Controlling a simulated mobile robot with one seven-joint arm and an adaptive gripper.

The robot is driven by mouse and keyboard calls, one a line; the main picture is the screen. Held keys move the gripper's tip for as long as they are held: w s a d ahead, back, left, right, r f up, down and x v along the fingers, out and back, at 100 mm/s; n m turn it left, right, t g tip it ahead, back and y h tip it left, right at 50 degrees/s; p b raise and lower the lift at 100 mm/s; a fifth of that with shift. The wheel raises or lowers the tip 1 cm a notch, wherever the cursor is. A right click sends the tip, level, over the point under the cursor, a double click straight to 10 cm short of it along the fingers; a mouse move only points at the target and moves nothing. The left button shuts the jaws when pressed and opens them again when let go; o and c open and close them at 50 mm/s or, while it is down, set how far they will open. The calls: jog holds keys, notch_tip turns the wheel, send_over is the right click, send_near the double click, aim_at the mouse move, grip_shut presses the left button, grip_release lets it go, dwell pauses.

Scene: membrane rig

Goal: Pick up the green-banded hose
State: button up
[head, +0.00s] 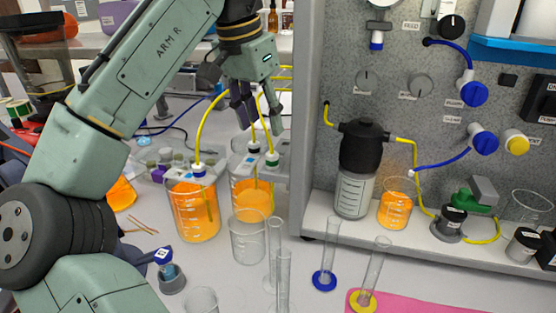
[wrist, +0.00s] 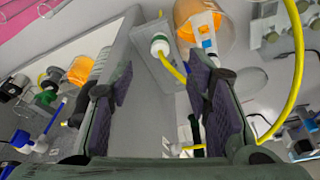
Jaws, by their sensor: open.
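The green-banded hose (head: 271,158) is a yellow tube with a white, green-ringed collar, standing at the right-hand orange beaker (head: 252,190). In the wrist view its collar (wrist: 160,43) shows just beyond the fingertips, between them, with the yellow tube running toward the right finger. My gripper (head: 256,112) is open, pointing down, above the collar. The fingers in the wrist view (wrist: 160,90) stand apart with nothing clamped between them. Part of the tube is hidden behind the right finger.
A blue-collared yellow hose (head: 198,170) stands in the left orange beaker (head: 195,212). The grey rig panel (head: 310,120) rises just right of my gripper. Empty glass cylinders (head: 274,250) stand in front.

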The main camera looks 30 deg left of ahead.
aim_at(271, 154)
jog(key=x, duration=0.8)
jog(key=shift+f, duration=0.3)
jog(key=shift+c, duration=0.5)
jog(key=c, duration=0.9)
jog(key=shift+o, duration=0.2)
jog(key=shift+w+r, duration=0.1)
jog(key=shift+r, duration=0.05)
